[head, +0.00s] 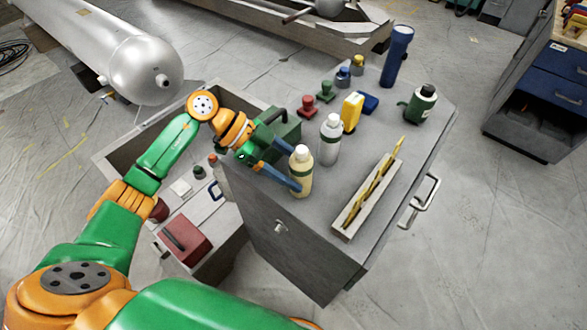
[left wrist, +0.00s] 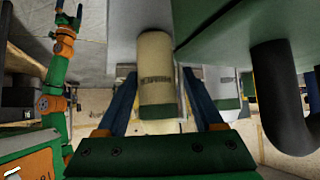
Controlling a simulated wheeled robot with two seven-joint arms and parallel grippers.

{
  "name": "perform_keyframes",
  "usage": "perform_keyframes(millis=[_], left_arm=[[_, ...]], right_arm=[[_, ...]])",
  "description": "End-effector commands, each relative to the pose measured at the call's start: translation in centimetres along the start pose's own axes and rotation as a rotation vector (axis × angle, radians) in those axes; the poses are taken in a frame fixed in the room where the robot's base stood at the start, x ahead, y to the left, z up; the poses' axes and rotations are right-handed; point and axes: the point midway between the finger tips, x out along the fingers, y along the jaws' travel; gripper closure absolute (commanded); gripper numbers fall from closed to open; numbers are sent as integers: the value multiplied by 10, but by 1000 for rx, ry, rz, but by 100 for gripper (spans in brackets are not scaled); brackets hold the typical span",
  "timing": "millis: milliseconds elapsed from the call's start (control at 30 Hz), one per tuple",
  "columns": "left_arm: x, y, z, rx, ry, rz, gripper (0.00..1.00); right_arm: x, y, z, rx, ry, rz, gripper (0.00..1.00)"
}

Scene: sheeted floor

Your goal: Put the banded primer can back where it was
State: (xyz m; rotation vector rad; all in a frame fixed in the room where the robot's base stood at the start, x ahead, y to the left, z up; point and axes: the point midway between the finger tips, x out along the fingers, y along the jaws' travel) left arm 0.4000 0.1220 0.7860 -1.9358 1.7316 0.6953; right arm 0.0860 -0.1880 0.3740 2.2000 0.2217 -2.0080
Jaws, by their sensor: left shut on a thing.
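A cream can with a white cap and a green band (head: 301,172) is upright at the left edge of the grey cabinet top. My left gripper (head: 292,168) reaches it from the left and is shut on it, one blue finger on each side. In the left wrist view the cream can (left wrist: 156,72) fills the gap between the fingers, with dark lettering on its side. I cannot tell whether its base touches the top. A grey can with a white cap and a green band (head: 330,140) stands just behind it.
A green box (head: 283,132) stands left. An open bin lies below left.

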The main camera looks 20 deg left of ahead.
Motion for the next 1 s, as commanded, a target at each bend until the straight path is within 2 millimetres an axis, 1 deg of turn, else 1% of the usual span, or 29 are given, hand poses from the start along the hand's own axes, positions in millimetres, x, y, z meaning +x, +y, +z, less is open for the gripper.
perform_keyframes(millis=[133, 167, 200, 267, 300, 533, 567, 633, 667, 900, 1000], left_arm=[[0, 0, 0, 0, 1, 0, 52], [1, 0, 1, 0, 0, 1, 29], [1, 0, 1, 1, 0, 1, 18], [1, 0, 1, 1, 0, 1, 2], [1, 0, 1, 1, 0, 1, 1], [0, 0, 0, 1, 0, 1, 1], [-1, 0, -1, 1, 0, 1, 1], [-9, 0, 0, 0, -2, 0, 1], [-16, -1, 0, 0, -3, -1, 1], [-84, -1, -1, 0, -2, -3, 1], [-105, -1, -1, 0, -2, -2, 1]], right_arm=[[0, 0, 0, 0, 0, 0, 3], [0, 0, 0, 0, 0, 0, 3], [0, 0, 0, 0, 0, 0, 3], [0, 0, 0, 0, 0, 0, 3], [0, 0, 0, 0, 0, 0, 3], [0, 0, 0, 0, 0, 0, 3], [0, 0, 0, 0, 0, 0, 3], [-1, 0, 0, -1, 0, 0, 3], [-1, 0, 0, -1, 0, 1, 3], [-2, 2, 0, -1, -1, 3, 3], [-3, 2, 0, -1, -1, 3, 3]])
